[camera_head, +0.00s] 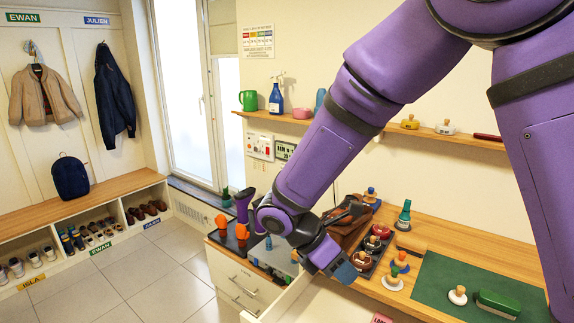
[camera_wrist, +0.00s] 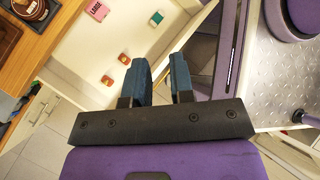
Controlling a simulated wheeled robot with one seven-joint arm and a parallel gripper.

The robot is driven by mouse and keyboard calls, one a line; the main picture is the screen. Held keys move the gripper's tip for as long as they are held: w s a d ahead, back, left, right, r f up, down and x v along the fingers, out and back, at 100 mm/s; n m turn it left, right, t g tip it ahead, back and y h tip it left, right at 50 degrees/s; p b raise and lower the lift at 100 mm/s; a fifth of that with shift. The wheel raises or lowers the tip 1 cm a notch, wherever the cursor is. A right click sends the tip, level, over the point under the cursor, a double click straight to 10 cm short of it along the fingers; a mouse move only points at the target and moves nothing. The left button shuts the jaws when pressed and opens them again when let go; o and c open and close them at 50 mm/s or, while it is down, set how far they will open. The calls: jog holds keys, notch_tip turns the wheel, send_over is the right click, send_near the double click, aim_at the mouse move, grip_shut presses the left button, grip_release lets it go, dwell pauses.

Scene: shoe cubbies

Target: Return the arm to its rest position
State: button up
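My purple arm reaches down across the head view from the upper right, bent at the elbow. My gripper (camera_head: 344,270) is at its lower end, above an open pale drawer (camera_head: 325,305) at the front of the wooden workbench. In the wrist view my gripper (camera_wrist: 160,76) shows two blue-teal fingers with a gap between them and nothing held. The fingers point over the drawer, beside my own body. The arm hides part of the wall and bench.
The workbench (camera_head: 450,240) holds a dark tray of polish tins, brushes and a green mat (camera_head: 440,284). A wall shelf (camera_head: 460,138) runs above. In the wrist view a pink card (camera_wrist: 97,10) and small orange blocks lie in the drawer. The tiled floor (camera_head: 150,270) is clear at left.

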jog(key=s+d+r+m+y, duration=0.2)
jog(key=d+r+m+y, duration=0.1)
jog(key=d+r+m, duration=0.3)
jog(key=s+d+r+m+y, duration=0.2)
jog(key=s+d+r+m, duration=0.15)
jog(key=d+r, duration=0.3)
jog(key=s+d+r+m+t+y, duration=0.3)
jog(key=s+d+r+m+t, duration=0.3)
jog(key=s+m, duration=0.4)
notch_tip(320, 180, up, 2)
jog(key=shift+s+d+r+m+y, duration=0.1)
jog(key=shift+s+d+m+y, duration=0.25)
jog(key=shift+m, duration=0.7)
